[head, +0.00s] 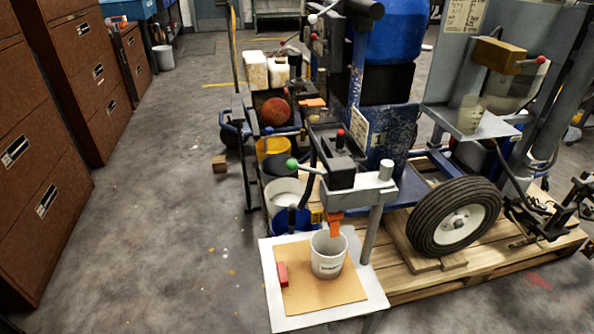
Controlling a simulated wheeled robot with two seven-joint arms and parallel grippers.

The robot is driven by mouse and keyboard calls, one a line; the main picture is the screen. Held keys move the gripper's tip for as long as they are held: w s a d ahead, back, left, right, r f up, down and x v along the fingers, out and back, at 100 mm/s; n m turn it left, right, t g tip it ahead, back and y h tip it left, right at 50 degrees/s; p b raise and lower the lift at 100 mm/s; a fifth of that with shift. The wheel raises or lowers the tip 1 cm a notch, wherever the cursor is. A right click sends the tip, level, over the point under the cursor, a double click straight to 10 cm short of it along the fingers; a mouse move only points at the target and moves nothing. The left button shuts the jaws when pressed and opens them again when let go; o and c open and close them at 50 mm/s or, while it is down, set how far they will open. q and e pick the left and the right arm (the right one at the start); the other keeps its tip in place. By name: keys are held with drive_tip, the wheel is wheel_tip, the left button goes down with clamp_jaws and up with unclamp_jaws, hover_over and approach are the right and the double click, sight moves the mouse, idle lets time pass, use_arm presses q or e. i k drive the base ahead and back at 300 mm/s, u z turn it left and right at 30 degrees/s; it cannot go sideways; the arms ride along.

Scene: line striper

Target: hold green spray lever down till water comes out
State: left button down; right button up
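The green-knobbed spray lever (292,164) sticks out to the left from the black and grey spray head block (338,170). Its rod slopes slightly down to the right toward the block. An orange nozzle (335,224) hangs under the block, just above a white bucket (328,257). No water shows below the nozzle, and the bucket's inside is only partly visible. The bucket stands upright on a tan board (315,297) set in a white-edged tray. Neither of my grippers can be made out in the head view.
A red block (282,274) lies on the board left of the bucket. The striper's black wheel (455,217) stands on a wooden pallet (490,258) at right. Dark metal parts (560,205) crowd the right edge. Brown cabinets (30,150) line the left; the floor (150,240) between is clear.

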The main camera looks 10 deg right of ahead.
sight(291, 165)
drive_tip(key=u, duration=2.85)
drive_tip(key=k, duration=1.65)
drive_tip(key=z, duration=2.2)
drive_tip(key=i, duration=0.5)
drive_tip(key=u, duration=0.1)
